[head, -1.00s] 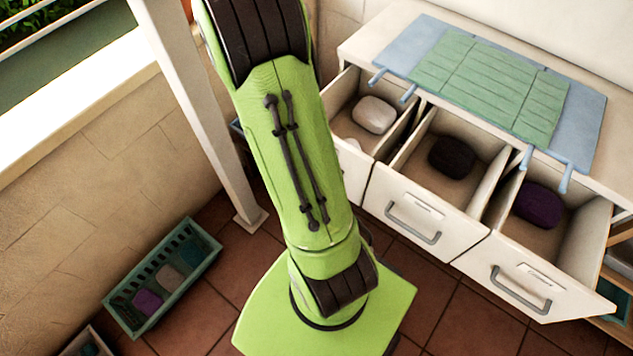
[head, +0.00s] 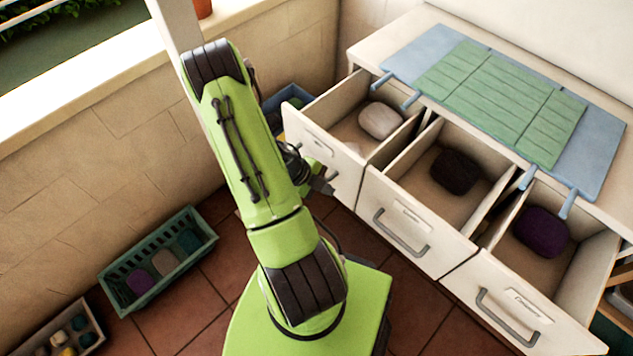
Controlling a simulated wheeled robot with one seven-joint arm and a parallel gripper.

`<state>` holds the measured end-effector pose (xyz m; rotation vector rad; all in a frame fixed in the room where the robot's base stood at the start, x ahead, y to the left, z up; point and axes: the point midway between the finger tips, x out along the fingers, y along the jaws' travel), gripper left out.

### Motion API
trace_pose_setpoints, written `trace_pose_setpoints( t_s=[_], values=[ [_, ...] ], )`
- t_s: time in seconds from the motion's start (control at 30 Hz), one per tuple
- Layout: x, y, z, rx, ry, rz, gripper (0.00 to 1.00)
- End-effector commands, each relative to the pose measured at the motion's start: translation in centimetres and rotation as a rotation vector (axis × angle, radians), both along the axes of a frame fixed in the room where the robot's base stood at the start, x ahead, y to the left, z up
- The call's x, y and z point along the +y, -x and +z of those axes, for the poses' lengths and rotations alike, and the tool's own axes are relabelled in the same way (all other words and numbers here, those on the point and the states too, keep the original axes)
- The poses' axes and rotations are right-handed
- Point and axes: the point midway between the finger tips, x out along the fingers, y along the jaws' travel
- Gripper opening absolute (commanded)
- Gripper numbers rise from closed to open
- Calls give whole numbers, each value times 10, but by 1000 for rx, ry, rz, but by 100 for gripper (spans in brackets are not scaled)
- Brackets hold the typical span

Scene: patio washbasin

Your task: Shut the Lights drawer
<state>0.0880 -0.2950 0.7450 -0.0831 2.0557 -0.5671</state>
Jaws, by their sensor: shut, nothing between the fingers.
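Three white drawers stand pulled out from the cabinet. The middle drawer (head: 405,213) holds a dark bundle (head: 455,171), and the right drawer (head: 515,305) holds a purple bundle (head: 541,231). My gripper (head: 323,184) is shut and empty, low at the left drawer's front by its handle. My arm partly hides it, and I cannot tell whether it touches the drawer.
A blue mat and a green slatted mat (head: 470,85) lie on the cabinet top (head: 368,50). A green basket (head: 160,262) with bundles and a smaller box (head: 62,340) stand on the floor at left. A blue crate (head: 287,97) sits behind my arm beside the wall.

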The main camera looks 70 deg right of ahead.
Motion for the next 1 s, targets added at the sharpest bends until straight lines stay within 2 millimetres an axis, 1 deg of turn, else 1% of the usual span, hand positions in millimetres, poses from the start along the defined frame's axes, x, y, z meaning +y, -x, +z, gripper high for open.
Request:
trace_pose_setpoints(
  t_s=[0.03, 0.1, 0.13, 0.2, 0.3, 0.37, 0.83, 0.93, 1.0],
  values=[
    [-3, 7, -11, 3, -3, -4, 0],
    [-7, 15, -23, 2, -3, -4, 0],
    [-11, 17, -24, 0, 0, -5, 0],
    [-25, 22, -21, -3, 3, -4, 0],
    [-37, 26, -21, -2, 2, -3, 0],
    [-41, 28, -21, -2, 1, -1, 0],
    [-46, 30, -21, -1, 0, 1, 0],
    [-52, 34, -22, -1, 2, -2, 0],
    [-61, 37, -22, -1, 3, -3, 0]
  ],
)
